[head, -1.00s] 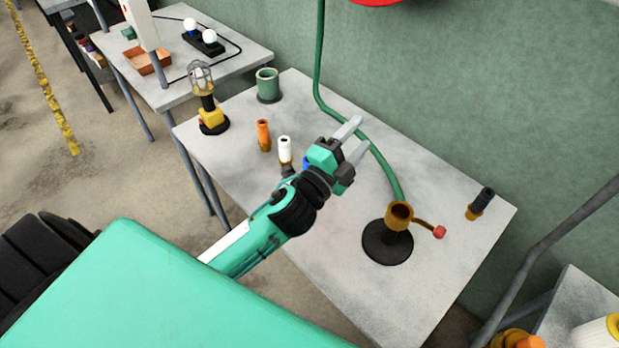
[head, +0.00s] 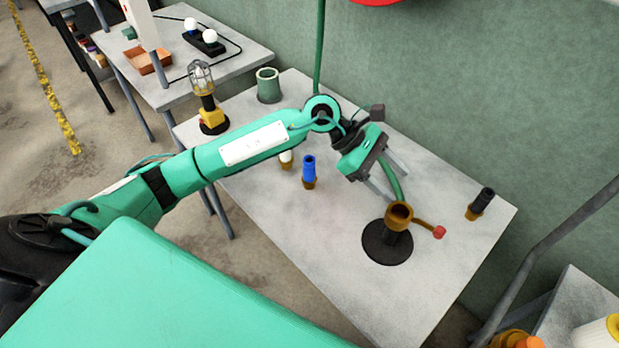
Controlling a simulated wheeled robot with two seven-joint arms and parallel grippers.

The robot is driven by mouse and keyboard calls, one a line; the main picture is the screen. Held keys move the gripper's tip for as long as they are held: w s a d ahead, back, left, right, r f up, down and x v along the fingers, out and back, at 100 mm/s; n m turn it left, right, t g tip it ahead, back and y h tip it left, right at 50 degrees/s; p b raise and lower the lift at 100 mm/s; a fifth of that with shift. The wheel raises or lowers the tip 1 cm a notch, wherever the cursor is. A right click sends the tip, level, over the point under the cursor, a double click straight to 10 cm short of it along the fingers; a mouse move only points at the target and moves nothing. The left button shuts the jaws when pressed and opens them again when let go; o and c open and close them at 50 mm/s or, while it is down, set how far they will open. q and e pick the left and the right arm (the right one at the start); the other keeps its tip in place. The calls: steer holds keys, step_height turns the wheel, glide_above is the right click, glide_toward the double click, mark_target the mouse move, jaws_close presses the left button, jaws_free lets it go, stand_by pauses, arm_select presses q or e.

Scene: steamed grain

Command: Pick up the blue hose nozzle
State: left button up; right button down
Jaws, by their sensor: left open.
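The blue hose nozzle (head: 309,168) stands upright on the grey table, with a brass-coloured base. My left gripper (head: 390,191) is open and empty, to the right of the blue nozzle and apart from it. Its fingers point down toward the table, near the green hose and behind the brass hose fitting. A white nozzle (head: 286,160) stands left of the blue one, partly hidden by my left arm. A black nozzle (head: 482,201) stands near the right end of the table. My right gripper is not in view.
The brass fitting (head: 398,217) with a red-knobbed lever stands on a black round base. A green hose (head: 319,50) hangs down to it. A caged lamp (head: 205,95) and a green cup (head: 268,86) stand at the far left. The table's front middle (head: 320,235) is clear.

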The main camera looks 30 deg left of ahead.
arm_select(q)
steer(key=w+a+f+m+y, duration=0.1)
steer(key=w+a+y, duration=0.15)
steer(key=a, duration=0.25)
steer(key=w+a+f+m+y, duration=0.1)
steer(key=w+a+y, duration=0.1)
steer(key=a+y, duration=0.3)
steer(key=r+y, duration=0.1)
steer(key=y, duration=0.3)
glide_above(309, 168)
steer(key=w, duration=0.2)
steer(key=shift+s+a, duration=0.15)
steer(key=shift+s, duration=0.1)
step_height(309, 168, down, 7)
steer(key=shift+f+p, duration=0.1)
steer(key=shift+p, duration=0.75)
steer(key=shift+f, duration=0.55)
steer(key=f, duration=0.1)
steer(key=f+p, duration=0.2)
steer(key=f, duration=0.1)
steer(key=shift+a, duration=0.3)
steer(key=shift+f, duration=0.65)
steer(key=c, duration=1.2)
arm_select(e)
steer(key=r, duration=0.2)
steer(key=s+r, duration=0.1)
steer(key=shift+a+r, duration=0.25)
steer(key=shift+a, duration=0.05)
